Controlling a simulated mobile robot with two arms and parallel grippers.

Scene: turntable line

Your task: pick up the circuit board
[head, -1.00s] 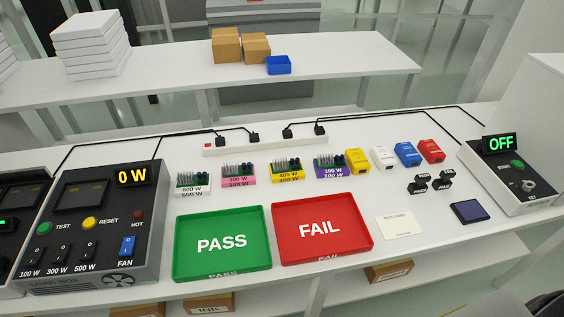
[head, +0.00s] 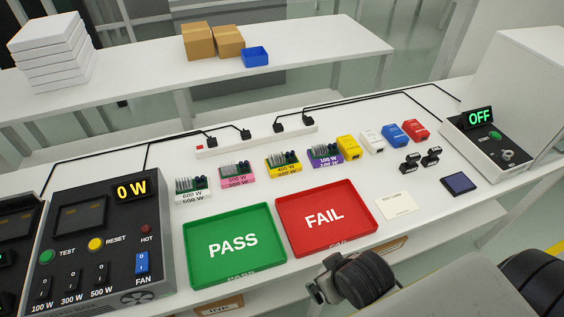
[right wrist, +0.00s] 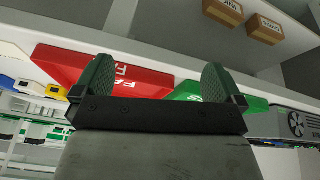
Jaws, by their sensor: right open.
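Several circuit boards with dark components and silvery fins stand in a row at the back of the bench, on coloured bases: a white-based board (head: 192,190), a pink-based board (head: 237,175), a yellow-based board (head: 285,165) and a purple-based board (head: 324,156). Which one the task means, I cannot tell. My right gripper (right wrist: 158,80) is open and empty in the right wrist view, with the trays beyond its fingers. In the head view my right arm is low at the bench's front edge, well away from the boards. My left gripper is not in view.
The green PASS tray (head: 233,245) and red FAIL tray (head: 326,218) lie in front of the boards. A load box (head: 103,245) stands left. A power strip (head: 255,138) and cables run behind. A white card (head: 396,206) and dark blue pad (head: 458,184) lie right.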

